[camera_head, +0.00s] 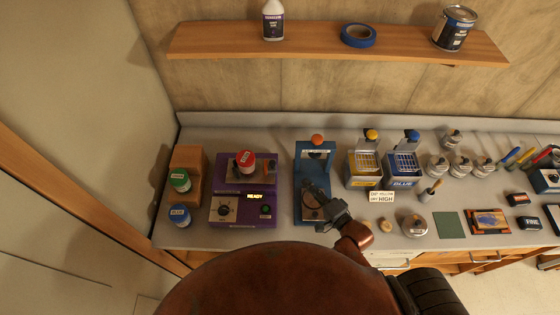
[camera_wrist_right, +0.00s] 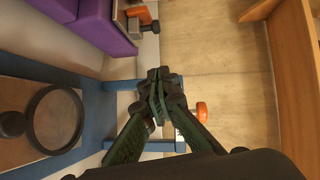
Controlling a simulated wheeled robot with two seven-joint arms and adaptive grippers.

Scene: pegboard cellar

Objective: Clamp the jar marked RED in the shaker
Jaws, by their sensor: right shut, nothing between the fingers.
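The jar with the red lid (camera_head: 245,161) stands upright on the top platform of the purple shaker (camera_head: 233,205), whose display reads READY. Whether a clamp bears on the jar is too small to tell. Part of the purple shaker also shows at the top left of the wrist view (camera_wrist_right: 95,22). My right gripper (camera_head: 318,202) is shut and empty, at the front of the blue press stand, to the right of the shaker and apart from the jar. Its closed fingers show in the wrist view (camera_wrist_right: 160,82). My left gripper is not in view.
The blue press stand (camera_head: 299,178) with an orange knob (camera_head: 317,139) rises beside my right gripper. A green-lidded jar (camera_head: 180,180) and a blue-lidded jar (camera_head: 180,215) stand left of the shaker. Yellow and blue boxes stand to the right. A shelf (camera_head: 400,45) hangs above.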

